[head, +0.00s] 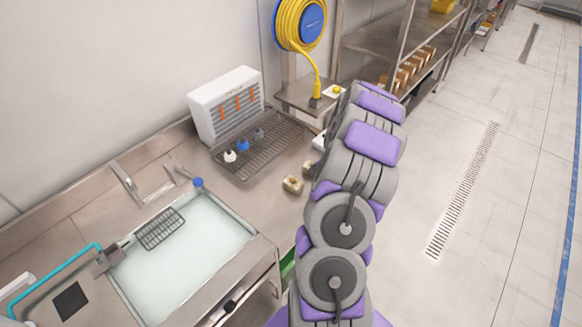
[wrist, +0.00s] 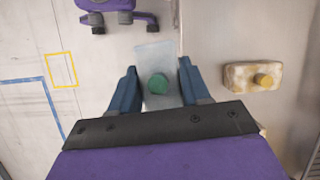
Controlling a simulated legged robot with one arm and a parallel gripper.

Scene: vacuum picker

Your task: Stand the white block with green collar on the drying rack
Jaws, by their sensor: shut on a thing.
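In the wrist view, a pale whitish block (wrist: 156,52) with a round green part (wrist: 158,84) is between the two blue fingers of my gripper (wrist: 158,72). The fingers are shut on it, and it hangs over the floor beside the counter edge. In the head view my arm hides the gripper and this block. The drying rack (head: 262,162), a dark wire grid, lies on the counter left of my arm. A white, a blue and a grey small piece stand along its left and far part; its front right part looks bare.
A white unit with orange strips (head: 205,112) stands behind the rack. A water-filled sink (head: 190,262) holds a wire basket (head: 160,229).

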